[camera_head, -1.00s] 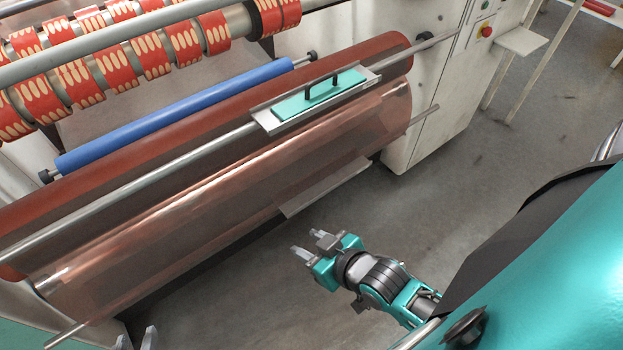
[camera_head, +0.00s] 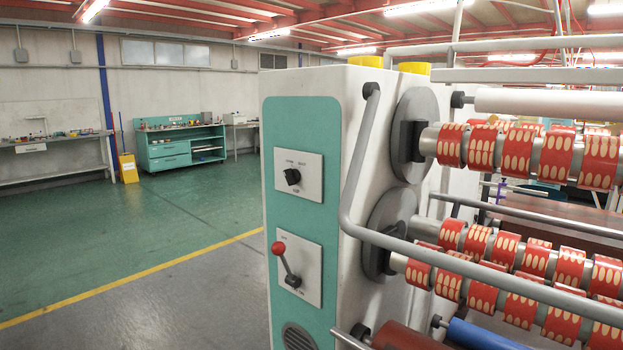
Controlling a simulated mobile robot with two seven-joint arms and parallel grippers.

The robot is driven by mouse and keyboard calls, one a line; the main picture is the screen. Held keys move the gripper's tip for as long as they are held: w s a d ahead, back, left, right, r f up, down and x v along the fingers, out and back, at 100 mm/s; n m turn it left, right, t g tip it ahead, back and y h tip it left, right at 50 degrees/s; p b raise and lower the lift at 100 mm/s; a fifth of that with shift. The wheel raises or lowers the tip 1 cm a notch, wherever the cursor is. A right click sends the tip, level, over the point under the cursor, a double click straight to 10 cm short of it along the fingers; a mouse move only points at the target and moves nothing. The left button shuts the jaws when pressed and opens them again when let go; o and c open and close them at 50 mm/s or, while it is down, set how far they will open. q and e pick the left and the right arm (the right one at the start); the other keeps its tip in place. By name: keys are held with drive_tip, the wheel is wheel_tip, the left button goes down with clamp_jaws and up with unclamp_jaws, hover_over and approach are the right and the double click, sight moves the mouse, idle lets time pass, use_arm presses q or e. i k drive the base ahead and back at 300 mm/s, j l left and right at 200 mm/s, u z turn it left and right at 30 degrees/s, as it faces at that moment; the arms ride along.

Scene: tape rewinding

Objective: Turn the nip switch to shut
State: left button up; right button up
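A black rotary switch (camera_head: 292,176) sits on a pale square plate (camera_head: 311,187) on the teal end face of the machine. It has two small labels above it and one below, too small to read surely; it appears to be the nip switch. I cannot tell for sure which label its pointer faces. Below it, a lever with a red ball (camera_head: 278,248) stands on a second pale plate (camera_head: 313,265), its ball tilted up and to the left. Neither of my grippers is in view.
A grey bent rail (camera_head: 350,185) runs just right of the plates. Rollers with red printed tape (camera_head: 517,149) extend to the right. The floor (camera_head: 180,240) left of the machine is open, with a yellow line. A teal workbench (camera_head: 180,150) stands far back.

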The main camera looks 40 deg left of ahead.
sight(293, 177)
drive_tip(key=u, duration=1.5)
